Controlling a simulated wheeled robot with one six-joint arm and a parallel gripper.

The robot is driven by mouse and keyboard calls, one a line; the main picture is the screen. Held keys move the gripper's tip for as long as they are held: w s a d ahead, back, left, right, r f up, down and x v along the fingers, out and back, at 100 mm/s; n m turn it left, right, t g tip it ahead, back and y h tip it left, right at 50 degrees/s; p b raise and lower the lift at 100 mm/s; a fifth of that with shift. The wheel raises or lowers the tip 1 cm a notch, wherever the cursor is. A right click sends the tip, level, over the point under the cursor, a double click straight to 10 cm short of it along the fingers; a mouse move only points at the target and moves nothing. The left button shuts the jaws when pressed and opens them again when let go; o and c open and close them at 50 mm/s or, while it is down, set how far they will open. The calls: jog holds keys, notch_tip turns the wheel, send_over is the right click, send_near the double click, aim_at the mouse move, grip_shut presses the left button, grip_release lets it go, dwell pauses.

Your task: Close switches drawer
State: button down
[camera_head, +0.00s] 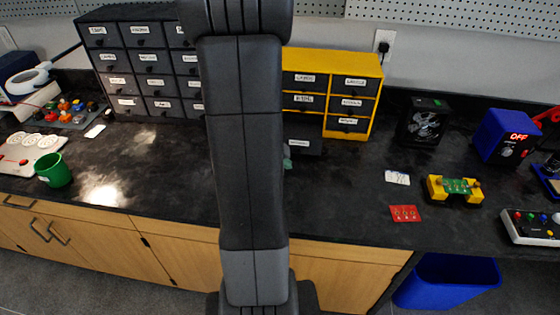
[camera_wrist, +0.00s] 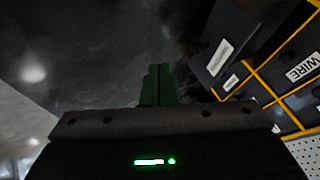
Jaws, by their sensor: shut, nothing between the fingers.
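A yellow cabinet (camera_head: 354,57) with dark labelled drawers stands at the back of the counter. Its lower-left drawer (camera_head: 304,147) sticks out toward the front, partly hidden behind my arm. Its label is too small to read. In the wrist view a dark drawer (camera_wrist: 214,40) with a white label juts out from the yellow frame (camera_wrist: 262,76). My gripper's green fingers (camera_wrist: 158,84) are together and empty, to the left of that drawer's front in the picture. In the head view only a bit of green shows beside my arm, below the open drawer.
A dark drawer cabinet (camera_head: 117,62) stands at the left back. A fan (camera_head: 424,122), a blue power supply (camera_head: 505,136) and a yellow circuit holder (camera_head: 437,190) stand on the right. A green cup (camera_head: 54,171) is at the left. The counter front is mostly clear.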

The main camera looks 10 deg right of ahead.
jog(key=b+x, duration=0.1)
jog(key=x, duration=0.3)
jog(key=shift+f, duration=0.2)
jog(key=shift+w+d+r, duration=0.1)
jog(key=shift+w+d, duration=0.1)
jog(key=shift+w, duration=0.4)
jog(key=shift+w+d+r, duration=0.1)
jog(key=shift+w+d, duration=0.1)
jog(key=shift+w, duration=0.35)
jog(key=shift+w+d+r, duration=0.1)
jog(key=shift+w+d, duration=0.1)
jog(key=shift+w, duration=0.55)
